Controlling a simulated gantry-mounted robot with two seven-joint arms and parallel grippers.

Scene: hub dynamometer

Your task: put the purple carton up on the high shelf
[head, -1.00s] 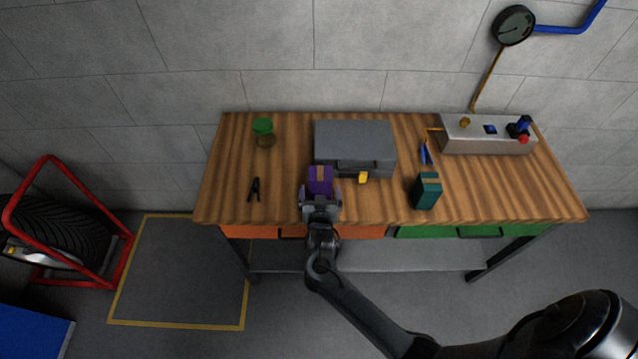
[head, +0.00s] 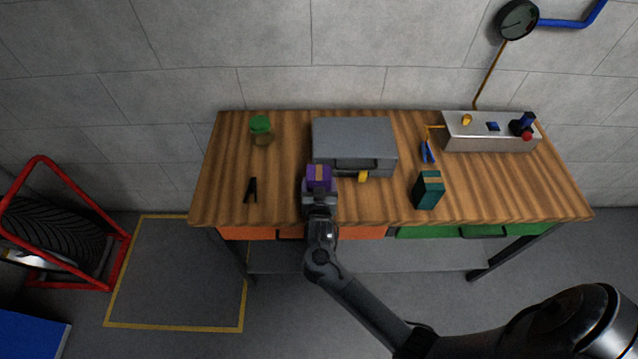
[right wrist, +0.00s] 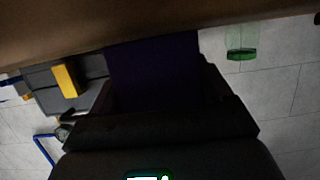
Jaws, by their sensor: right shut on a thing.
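The purple carton (head: 319,177) has a tan strip on its top and is at the front of the workbench, just before the grey case. My right gripper (head: 319,190) is shut on the carton from the front side. In the right wrist view the carton (right wrist: 155,75) shows dark purple between the fingers, against the wooden bench top. I cannot tell whether the carton touches the bench or is slightly above it. The high shelf is not in view. My left gripper is not in view.
The grey case (head: 355,140) with a yellow latch stands right behind the carton. A green-lidded jar (head: 262,130), a black clip (head: 250,190), a teal box (head: 429,190) and a control box (head: 490,132) are also on the workbench (head: 500,190).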

